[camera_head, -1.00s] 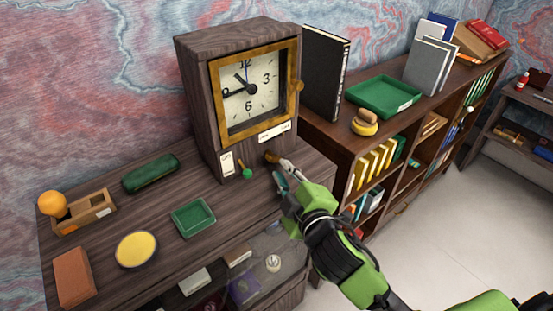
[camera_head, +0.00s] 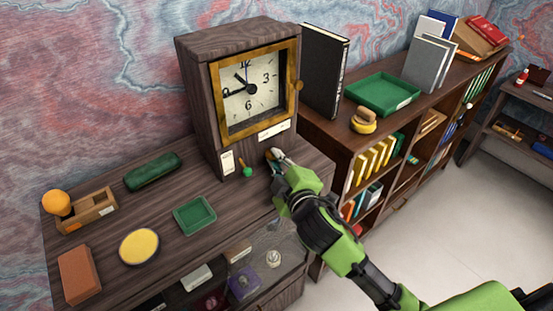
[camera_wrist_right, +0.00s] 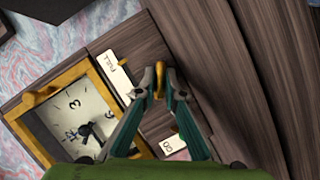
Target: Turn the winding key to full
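The mantel clock (camera_head: 190,85) stands on the desk, its white dial (camera_head: 248,88) in a brass frame. The winding key (camera_wrist_right: 160,80) is a small golden piece low on the clock's front. My right gripper (camera_head: 274,155) reaches it from the front right. In the right wrist view its fingertips (camera_wrist_right: 160,84) are drawn in close on both sides of the key and look shut on it. A white label reading FULL (camera_wrist_right: 116,72) lies near the key. The fingers and hand hide most of the key in the head view. My left gripper is not in view.
A green-knobbed lever (camera_head: 246,171) sits left of the key, near another label (camera_head: 227,162). A small green tray (camera_head: 195,215), a yellow disc (camera_head: 139,246) and a green case (camera_head: 152,172) lie on the left. A bookshelf (camera_head: 345,150) stands on the right.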

